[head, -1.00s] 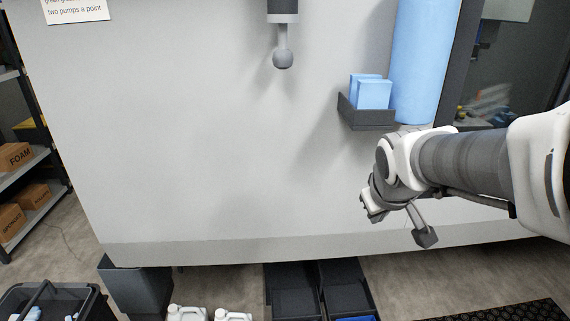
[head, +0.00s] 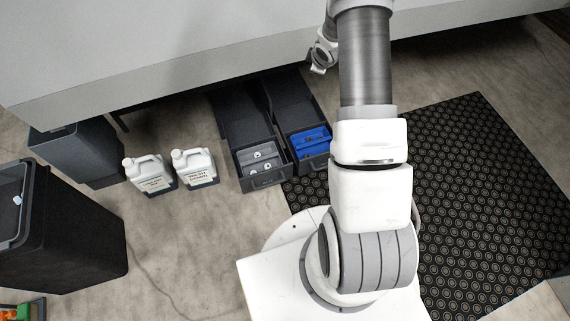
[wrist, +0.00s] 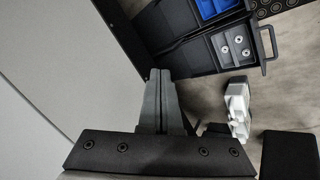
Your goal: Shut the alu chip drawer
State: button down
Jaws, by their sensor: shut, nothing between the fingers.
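Two dark drawers stand pulled out from under the big grey cabinet, side by side. The left drawer (head: 228,118) holds a grey insert with round metal pieces; it also shows in the wrist view (wrist: 200,58) with its bar handle (wrist: 270,45). The right drawer (head: 285,100) holds a blue insert. I read no label telling which is the alu chip drawer. My gripper (wrist: 161,72) is shut and empty. In the head view, my gripper (head: 318,69) is partly hidden behind my arm, beside the cabinet front, and appears above and apart from the drawers.
Two white jugs (head: 150,176) (head: 194,168) stand left of the drawers. A dark bin (head: 75,155) and a larger black bin (head: 80,235) are farther left. A black patterned mat (head: 480,200) lies right. The cabinet front (head: 150,50) overhangs the drawers. Bare floor lies before the jugs.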

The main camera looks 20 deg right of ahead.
notch_tip(320, 180, down, 16)
jog(key=s+n+y+b, duration=0.2)
jog(key=n+g+y+b, duration=0.1)
jog(key=n+y+b, duration=0.3)
jog(key=b, duration=0.2)
send_near(280, 170)
jog(key=s+d+r, duration=0.2)
jog(key=s+r, duration=0.1)
jog(key=s, duration=0.3)
jog(key=b+x, duration=0.3)
jog(key=x, duration=0.5)
jog(key=shift+a+f, duration=0.15)
jog(key=shift+f, duration=0.25)
jog(key=shift+w+a+b, duration=0.15)
jog(key=shift+w+b, duration=0.95)
jog(key=shift+w, duration=1.15)
jog(key=shift+w, duration=0.1)
